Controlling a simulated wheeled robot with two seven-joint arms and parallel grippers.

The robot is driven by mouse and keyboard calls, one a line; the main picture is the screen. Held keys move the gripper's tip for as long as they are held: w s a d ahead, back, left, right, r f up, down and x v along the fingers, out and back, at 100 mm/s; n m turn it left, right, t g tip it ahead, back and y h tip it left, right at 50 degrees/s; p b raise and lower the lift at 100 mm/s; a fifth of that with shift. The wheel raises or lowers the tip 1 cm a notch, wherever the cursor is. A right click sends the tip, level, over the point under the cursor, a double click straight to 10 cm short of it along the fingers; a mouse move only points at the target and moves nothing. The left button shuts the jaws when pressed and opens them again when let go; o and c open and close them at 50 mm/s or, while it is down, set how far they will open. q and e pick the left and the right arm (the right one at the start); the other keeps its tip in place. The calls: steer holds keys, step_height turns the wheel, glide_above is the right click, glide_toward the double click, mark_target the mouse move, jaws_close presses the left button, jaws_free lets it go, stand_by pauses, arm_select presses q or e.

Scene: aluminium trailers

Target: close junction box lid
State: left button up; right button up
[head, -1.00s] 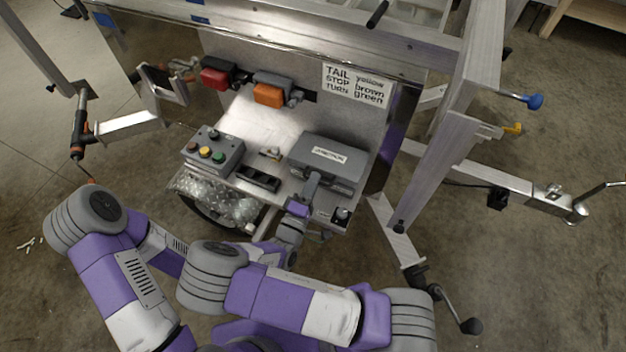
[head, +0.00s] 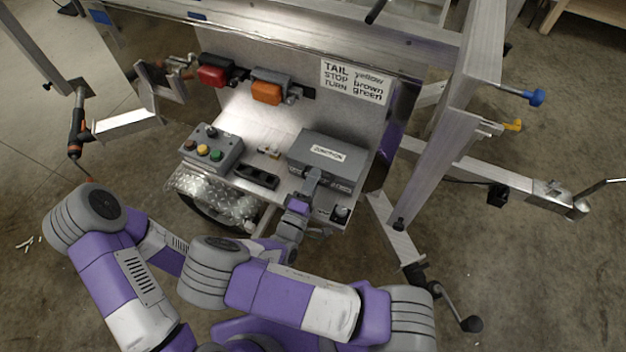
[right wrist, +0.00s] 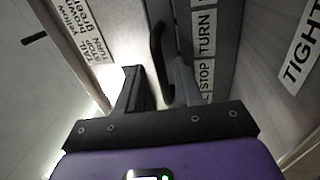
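The grey junction box (head: 318,174) stands at the right of the trailer's metal shelf. Its lid (head: 350,152), with a white "JUNCTION" label, lies over the top; the head view does not show clearly whether it is fully shut. My right gripper (head: 313,178) is at the box's front side. In the right wrist view my right gripper (right wrist: 157,80) has its two fingers apart, with a dark curved piece (right wrist: 156,45) between them; I cannot tell if they touch it. That view also shows grey surfaces with "STOP", "TURN" and "TIGHT" labels. My left gripper is hidden.
A button box (head: 212,149) and a black switch panel (head: 256,175) sit left of the junction box. Red (head: 216,73) and orange (head: 266,91) lamps and a wiring label (head: 354,81) are on the panel behind. An aluminium post (head: 440,160) stands close on the right.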

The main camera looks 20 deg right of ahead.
steer(key=v, duration=0.7)
steer(key=shift+s+a+b, duration=0.2)
steer(key=shift+a+b, duration=0.05)
steer(key=shift+b, duration=0.2)
steer(key=shift+f, duration=0.1)
